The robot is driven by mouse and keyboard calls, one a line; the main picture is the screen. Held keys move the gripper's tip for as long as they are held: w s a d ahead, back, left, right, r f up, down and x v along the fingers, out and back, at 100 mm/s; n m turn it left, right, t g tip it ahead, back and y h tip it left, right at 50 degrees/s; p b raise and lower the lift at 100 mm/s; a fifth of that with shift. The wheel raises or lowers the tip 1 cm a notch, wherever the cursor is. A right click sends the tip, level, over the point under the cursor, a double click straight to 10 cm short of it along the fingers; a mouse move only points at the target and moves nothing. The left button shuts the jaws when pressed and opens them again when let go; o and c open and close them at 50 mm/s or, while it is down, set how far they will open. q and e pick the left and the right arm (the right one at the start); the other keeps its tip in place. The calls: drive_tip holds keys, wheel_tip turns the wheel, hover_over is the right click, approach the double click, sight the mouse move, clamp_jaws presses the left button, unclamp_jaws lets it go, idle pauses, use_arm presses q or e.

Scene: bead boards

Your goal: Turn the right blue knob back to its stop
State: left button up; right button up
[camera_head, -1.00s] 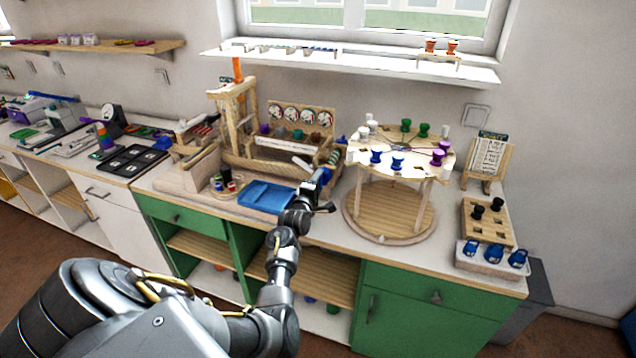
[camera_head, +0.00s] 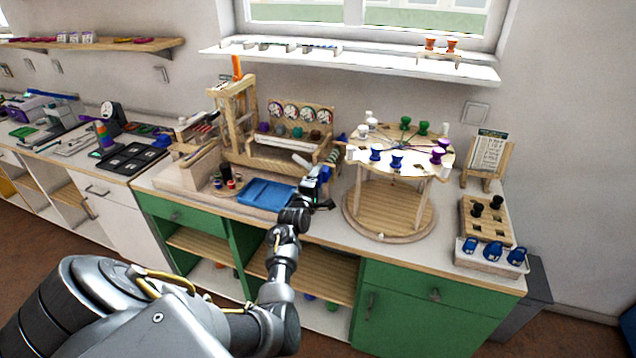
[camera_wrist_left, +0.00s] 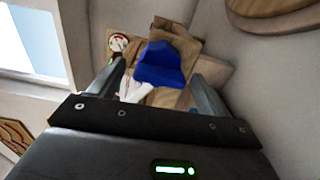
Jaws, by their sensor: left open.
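The blue knob (camera_wrist_left: 160,64) shows large between the fingers of my left gripper (camera_wrist_left: 160,80) in the left wrist view. A wooden plate is behind it. In the head view the knob (camera_head: 325,174) is a small blue patch, partly hidden by my left gripper (camera_head: 322,168), at the right end of the wooden gauge stand (camera_head: 290,150). The left gripper is open, its fingers on either side of the knob. I cannot tell whether they touch it. My right gripper is not in view.
A round wooden carousel (camera_head: 388,225) with coloured spools stands close to the right of my left gripper. A blue tray (camera_head: 266,194) lies to its left. A white shelf (camera_head: 350,63) runs above. A rack with blue padlock-like items (camera_head: 492,250) stands at far right.

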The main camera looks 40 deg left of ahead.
use_arm(q)
drive_tip(key=b+v, duration=0.1)
drive_tip(key=v, duration=0.9)
drive_tip(key=shift+s+d, duration=0.2)
drive_tip(key=shift+s, duration=0.15)
